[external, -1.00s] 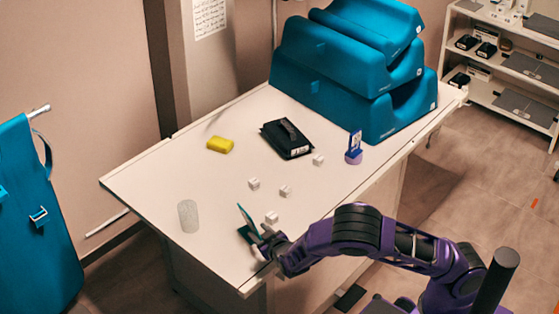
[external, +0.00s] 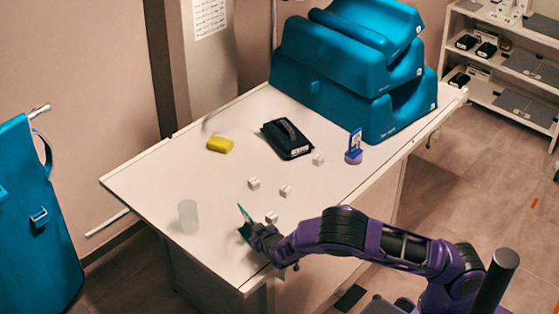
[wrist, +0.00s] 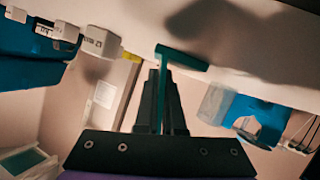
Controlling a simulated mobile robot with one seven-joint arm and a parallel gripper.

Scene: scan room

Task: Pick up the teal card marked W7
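A teal card (external: 245,213) stands near the front corner of the white table, on a dark teal base partly hidden by my gripper. In the wrist view the card (wrist: 159,95) shows edge-on as a thin strip, meeting a flat teal base (wrist: 184,58) at the table surface. My gripper (external: 250,228) is at the card's near side. In the wrist view its dark fingers (wrist: 162,82) are close together on either side of the card and appear shut on it. No W7 marking is readable.
A clear cylinder (external: 188,217) stands left of the card. Several small white cubes (external: 272,217) lie beyond it. A yellow block (external: 220,145), a black case (external: 287,138), a blue-purple holder (external: 354,148) and big teal cushions (external: 345,75) are farther back. The table's left part is clear.

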